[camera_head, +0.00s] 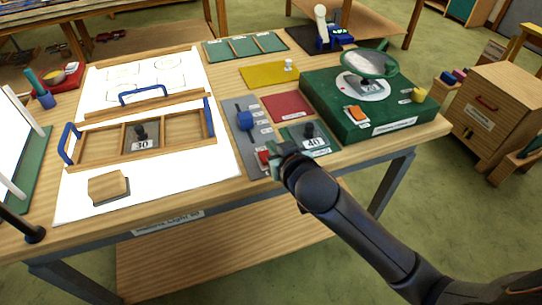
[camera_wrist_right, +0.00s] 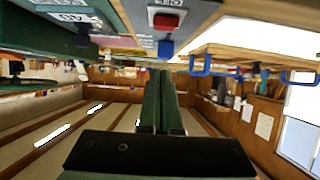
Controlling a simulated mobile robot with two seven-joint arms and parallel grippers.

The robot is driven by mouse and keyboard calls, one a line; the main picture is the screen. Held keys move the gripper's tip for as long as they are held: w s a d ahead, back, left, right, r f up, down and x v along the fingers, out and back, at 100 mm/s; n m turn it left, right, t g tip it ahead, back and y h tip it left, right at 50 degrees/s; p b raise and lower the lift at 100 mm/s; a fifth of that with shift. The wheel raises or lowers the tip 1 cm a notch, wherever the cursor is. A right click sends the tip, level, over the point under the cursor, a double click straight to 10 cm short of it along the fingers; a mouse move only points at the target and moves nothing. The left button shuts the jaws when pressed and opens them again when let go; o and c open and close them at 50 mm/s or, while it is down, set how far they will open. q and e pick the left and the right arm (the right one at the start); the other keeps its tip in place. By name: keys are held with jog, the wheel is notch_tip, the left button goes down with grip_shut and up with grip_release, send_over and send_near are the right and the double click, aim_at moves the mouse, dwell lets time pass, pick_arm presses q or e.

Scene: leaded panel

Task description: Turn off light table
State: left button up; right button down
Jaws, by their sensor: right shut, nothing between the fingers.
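The light table (camera_head: 215,165) shows a bright white surface at the left of the workbench. Beside its right edge is a grey control panel (camera_head: 240,138) with a blue knob (camera_head: 245,120) and a red switch (camera_head: 263,157). In the right wrist view the red switch (camera_wrist_right: 166,20) and blue knob (camera_wrist_right: 166,48) show at the top. My right gripper (camera_head: 280,158) is shut and empty, just right of the red switch; I cannot tell whether it touches. Its closed fingers (camera_wrist_right: 160,100) show in the wrist view. My left gripper is not in view.
A wooden divided tray (camera_head: 100,150) with blue handles and a wooden block (camera_head: 108,187) lie on the light table. A weight marked 40 (camera_head: 310,135) stands close behind my right gripper. A green box (camera_head: 350,125) with a round dish is at right.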

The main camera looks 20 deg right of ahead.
jog(key=x, duration=0.3)
jog(key=shift+w, duration=0.1)
jog(key=f, duration=0.1)
jog(key=s+f, duration=0.1)
jog(key=shift+f, duration=0.35)
jog(key=shift+s+f, duration=0.1)
jog(key=shift+f, duration=0.45)
